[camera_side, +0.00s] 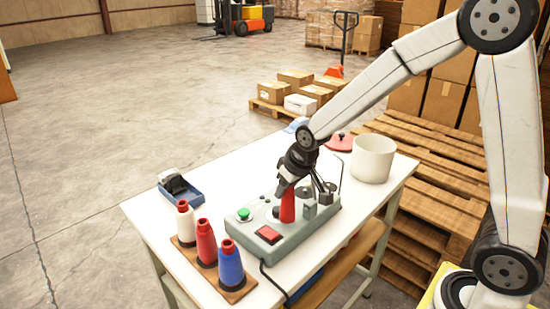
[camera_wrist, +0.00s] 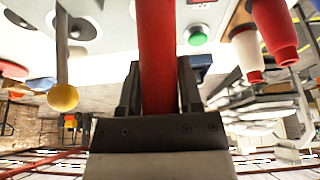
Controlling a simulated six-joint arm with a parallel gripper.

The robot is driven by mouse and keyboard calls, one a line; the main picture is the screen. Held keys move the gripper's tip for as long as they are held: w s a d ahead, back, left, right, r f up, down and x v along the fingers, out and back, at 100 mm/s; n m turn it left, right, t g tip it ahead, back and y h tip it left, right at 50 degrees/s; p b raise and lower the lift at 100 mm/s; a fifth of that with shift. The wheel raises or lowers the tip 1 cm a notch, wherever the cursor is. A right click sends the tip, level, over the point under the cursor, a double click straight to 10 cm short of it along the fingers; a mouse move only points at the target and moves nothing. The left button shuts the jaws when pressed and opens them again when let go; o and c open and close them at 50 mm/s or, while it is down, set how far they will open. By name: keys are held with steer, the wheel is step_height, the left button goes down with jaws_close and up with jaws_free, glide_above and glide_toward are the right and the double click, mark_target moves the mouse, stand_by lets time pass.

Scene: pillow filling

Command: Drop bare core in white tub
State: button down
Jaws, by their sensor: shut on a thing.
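The bare core (camera_side: 287,208) is a red tapered tube standing upright at the grey-green winding machine (camera_side: 262,240). My gripper (camera_side: 289,188) is above it, shut on its upper part. In the wrist view, the core (camera_wrist: 158,50) runs between the two dark fingers of my gripper (camera_wrist: 158,90). I cannot tell whether its lower end still touches the machine. The white tub (camera_side: 372,158) stands upright at the table's back right corner, right of my gripper and apart from it. Its inside is mostly hidden.
A wooden board (camera_side: 232,284) at the front holds a white, a red and a blue cone (camera_side: 230,265). A blue tray (camera_side: 182,192) with a dark item lies at left. Posts and a lever with a yellow knob (camera_wrist: 63,97) stand near the core. A red lid-like piece (camera_side: 340,141) lies behind.

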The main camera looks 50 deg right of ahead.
steer(key=shift+r, duration=0.1)
step_height(320, 180, up, 17)
steer(key=w+d+m, duration=0.2)
steer(key=w+d, duration=0.3)
steer(key=d, duration=0.5)
steer(key=s+d+m+g+h, duration=0.15)
steer(key=d+m, duration=0.25)
steer(key=d, duration=1.5)
steer(key=s+d+m+h, duration=0.2)
steer(key=s+d+m, duration=0.1)
steer(key=d, duration=1.5)
step_height(320, 180, down, 12)
steer(key=shift+s+r, duration=0.15)
steer(key=shift+s, duration=0.05)
steer(key=shift+d, duration=0.1)
steer(key=shift+f, duration=2.95)
